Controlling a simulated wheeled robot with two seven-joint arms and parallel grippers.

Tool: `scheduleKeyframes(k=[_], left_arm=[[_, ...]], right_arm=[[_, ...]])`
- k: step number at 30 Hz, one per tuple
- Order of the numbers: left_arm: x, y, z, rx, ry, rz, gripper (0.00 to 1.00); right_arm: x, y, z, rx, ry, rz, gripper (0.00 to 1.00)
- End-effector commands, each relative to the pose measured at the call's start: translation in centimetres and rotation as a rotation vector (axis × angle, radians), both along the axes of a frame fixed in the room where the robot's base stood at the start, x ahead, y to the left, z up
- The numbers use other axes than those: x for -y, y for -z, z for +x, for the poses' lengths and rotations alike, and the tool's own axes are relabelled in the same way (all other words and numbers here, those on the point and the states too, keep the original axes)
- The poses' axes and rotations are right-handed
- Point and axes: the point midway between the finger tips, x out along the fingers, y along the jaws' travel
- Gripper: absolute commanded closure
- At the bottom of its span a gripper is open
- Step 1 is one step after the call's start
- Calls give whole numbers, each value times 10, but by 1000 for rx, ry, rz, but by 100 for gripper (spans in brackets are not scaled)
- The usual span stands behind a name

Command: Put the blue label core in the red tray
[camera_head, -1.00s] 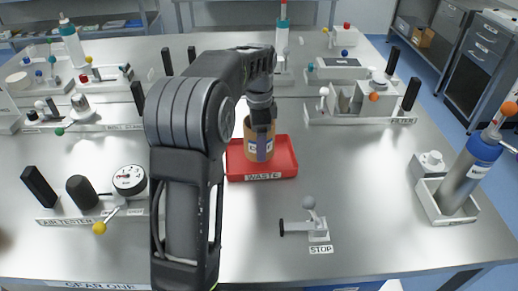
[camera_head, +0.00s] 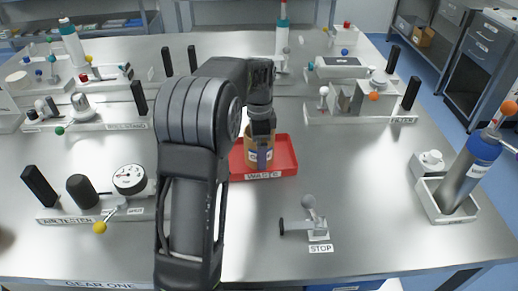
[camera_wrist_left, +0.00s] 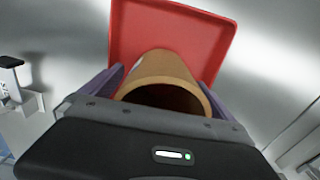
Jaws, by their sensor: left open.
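A tan core (camera_head: 250,157), a hollow cylinder, is at the red tray (camera_head: 285,155) marked WASTE, in the middle of the head view. A small pale label patch shows on its side, partly behind a purple finger; I cannot make out a blue label clearly. In the left wrist view the core (camera_wrist_left: 160,68) has its open end toward me, with the red tray (camera_wrist_left: 195,25) behind it. My left gripper (camera_head: 261,157) is open around the core, one purple finger on each side in the wrist view. Whether the core's base touches the tray floor is hidden.
A small lever on a STOP base (camera_head: 318,236) stands in front of the tray. The gauge block (camera_head: 128,180) is at left, a filter station (camera_head: 360,110) at back right, a blue-topped cylinder (camera_head: 470,175) at far right. The table right of the tray is clear.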

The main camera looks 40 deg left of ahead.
Motion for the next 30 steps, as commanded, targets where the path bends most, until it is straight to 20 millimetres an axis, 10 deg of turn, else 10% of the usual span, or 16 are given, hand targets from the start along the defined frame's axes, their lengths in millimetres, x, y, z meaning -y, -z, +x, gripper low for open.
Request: scheduleKeyframes(k=[11, 30], left_arm=[[0, -13, 1, 3, 1, 0, 0], [0, -123, 0, -1, 0, 1, 0]], right_arm=[[0, -1, 0, 0, 0, 0, 64], [1, -21, -2, -7, 2, -5, 64]])
